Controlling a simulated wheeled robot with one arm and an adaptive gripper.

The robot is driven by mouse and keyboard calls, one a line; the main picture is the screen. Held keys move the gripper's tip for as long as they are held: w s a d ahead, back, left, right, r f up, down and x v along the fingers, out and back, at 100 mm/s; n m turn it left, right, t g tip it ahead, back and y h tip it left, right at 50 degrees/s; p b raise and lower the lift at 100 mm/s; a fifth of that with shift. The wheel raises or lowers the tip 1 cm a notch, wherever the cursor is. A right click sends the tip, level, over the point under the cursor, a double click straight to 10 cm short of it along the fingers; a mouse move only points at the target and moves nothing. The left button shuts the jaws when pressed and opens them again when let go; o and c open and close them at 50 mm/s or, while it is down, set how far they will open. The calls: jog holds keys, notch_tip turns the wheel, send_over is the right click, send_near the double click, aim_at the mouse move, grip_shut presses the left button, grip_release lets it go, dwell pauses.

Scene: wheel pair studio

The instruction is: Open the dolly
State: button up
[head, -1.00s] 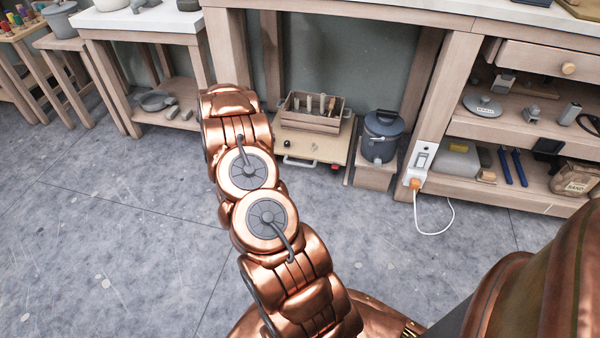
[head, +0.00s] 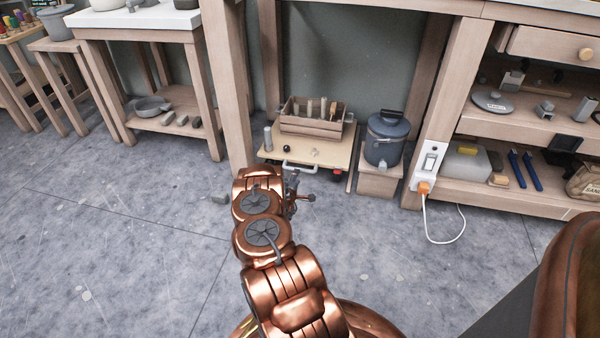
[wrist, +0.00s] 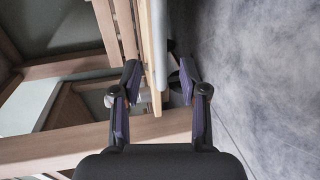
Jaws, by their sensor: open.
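The dolly (head: 332,157) is a low, pale wooden board on the floor under the workbench, with a light grey bar handle (head: 299,167) along its front edge. A wooden crate with upright pieces stands on it. My gripper (head: 297,190) is just in front of the handle, partly hidden by my copper arm. In the wrist view, my gripper (wrist: 160,72) is open, its two fingers on either side of the grey handle (wrist: 159,30) and the board's edge (wrist: 147,45) as seen from the camera. I cannot tell whether the fingers touch the handle.
A lidded grey-blue bucket (head: 387,140) on a wooden block stands right of the dolly. A bench leg (head: 229,90) rises to the left. A white switch box (head: 430,165) with a plugged cable is on the right leg.

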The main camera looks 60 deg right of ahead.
jog(key=shift+b+x, duration=1.7)
jog(key=shift+x, duration=2)
jog(key=shift+c, duration=0.2)
grip_shut()
jog(key=shift+r, duration=0.1)
